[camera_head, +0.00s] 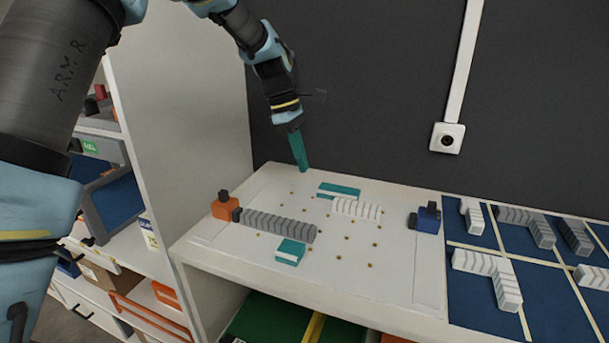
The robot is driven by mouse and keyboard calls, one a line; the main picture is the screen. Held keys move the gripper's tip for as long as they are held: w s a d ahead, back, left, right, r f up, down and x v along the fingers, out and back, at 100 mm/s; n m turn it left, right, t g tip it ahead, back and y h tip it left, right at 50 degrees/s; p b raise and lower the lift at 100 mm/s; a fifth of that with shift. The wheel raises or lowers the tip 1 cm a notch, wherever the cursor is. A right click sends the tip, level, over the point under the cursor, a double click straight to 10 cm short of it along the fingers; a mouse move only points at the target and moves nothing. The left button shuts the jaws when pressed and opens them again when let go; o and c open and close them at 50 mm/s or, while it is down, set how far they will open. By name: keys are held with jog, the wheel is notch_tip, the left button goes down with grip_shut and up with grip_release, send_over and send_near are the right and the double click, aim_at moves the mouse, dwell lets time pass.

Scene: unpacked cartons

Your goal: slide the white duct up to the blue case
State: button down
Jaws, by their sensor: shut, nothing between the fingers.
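The white duct (357,208) is a short ribbed piece lying on the white board (390,275), right of its middle. The blue case (429,221) sits at the board's right edge, with a dark knob on its left side. A clear gap of bare board separates the duct's right end from the case. My gripper (303,167) has teal fingers that are shut and empty. It points down near the board's back edge, to the left of and behind the white duct, apart from it.
A teal block (338,190) lies just behind the white duct; another teal block (290,252) lies in front. A grey ribbed duct (277,225) extends from an orange case (225,208) at left. Blue mat (470,305) with more ducts lies right; dark wall (370,90) stands behind.

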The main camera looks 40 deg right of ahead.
aim_at(353, 203)
jog(key=p+x, duration=0.2)
jog(key=x, duration=0.6)
jog(key=shift+f, duration=0.1)
jog(key=s, duration=0.1)
jog(key=s+d+p, duration=0.1)
jog(key=s+p, duration=0.1)
jog(key=shift+d+f, duration=0.25)
jog(key=shift+d, duration=0.1)
jog(key=shift+s+d+f, duration=0.1)
jog(key=shift+s+d, duration=0.15)
jog(key=shift+s, duration=0.05)
jog(key=s+d, duration=0.2)
jog(key=s, duration=0.1)
jog(key=s+d, duration=0.1)
jog(key=s, duration=0.1)
jog(key=shift+s+d, duration=0.15)
jog(key=shift+d, duration=0.1)
jog(key=w, duration=0.1)
jog(key=w+a, duration=0.2)
jog(key=shift+w+a+r, duration=0.15)
jog(key=shift+w+r, duration=0.2)
jog(key=shift+w, duration=0.05)
jog(key=b+v, duration=0.2)
jog(key=v, duration=0.7)
